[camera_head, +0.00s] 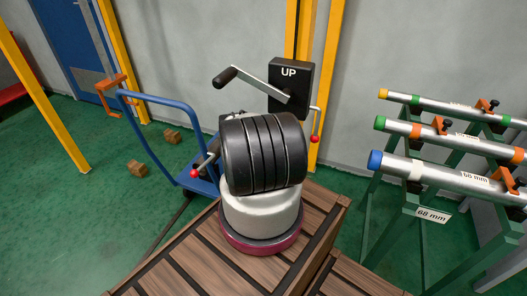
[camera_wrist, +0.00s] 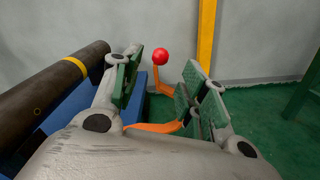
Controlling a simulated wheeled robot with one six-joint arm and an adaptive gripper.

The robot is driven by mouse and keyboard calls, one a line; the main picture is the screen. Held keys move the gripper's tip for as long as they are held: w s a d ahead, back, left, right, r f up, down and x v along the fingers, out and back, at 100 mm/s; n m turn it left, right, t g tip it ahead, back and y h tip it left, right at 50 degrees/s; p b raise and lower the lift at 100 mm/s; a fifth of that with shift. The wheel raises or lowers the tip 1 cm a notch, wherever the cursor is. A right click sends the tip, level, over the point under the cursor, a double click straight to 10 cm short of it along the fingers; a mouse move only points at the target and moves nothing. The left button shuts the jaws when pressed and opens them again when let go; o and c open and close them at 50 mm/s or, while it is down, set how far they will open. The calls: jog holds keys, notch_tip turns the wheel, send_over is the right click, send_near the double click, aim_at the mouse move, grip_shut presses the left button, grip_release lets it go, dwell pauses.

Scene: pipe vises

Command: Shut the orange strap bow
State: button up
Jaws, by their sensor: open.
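In the wrist view the orange strap bow (camera_wrist: 155,128) shows in parts: one orange length runs low between my fingers, and another lies farther off, below a red ball (camera_wrist: 160,57). Part of the orange is hidden behind my right-hand finger. My gripper (camera_wrist: 158,85) is open, with green pads on both fingers. The red ball appears in the gap between the fingers, beyond them; I see no grip on it. A dark pipe (camera_wrist: 40,92) with a yellow band lies to the left, over a blue body (camera_wrist: 68,118). In the head view my arm hides the gripper.
A black crank box marked UP (camera_head: 288,85) stands on a yellow post behind my arm. A blue trolley (camera_head: 160,100) is at left. Banded pipes (camera_head: 440,168) rest on a green rack at right. Small brown blocks (camera_head: 138,169) lie on open green floor.

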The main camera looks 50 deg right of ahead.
jog(key=x, duration=0.8)
jog(key=shift+d, duration=0.2)
jog(key=shift+c, duration=0.2)
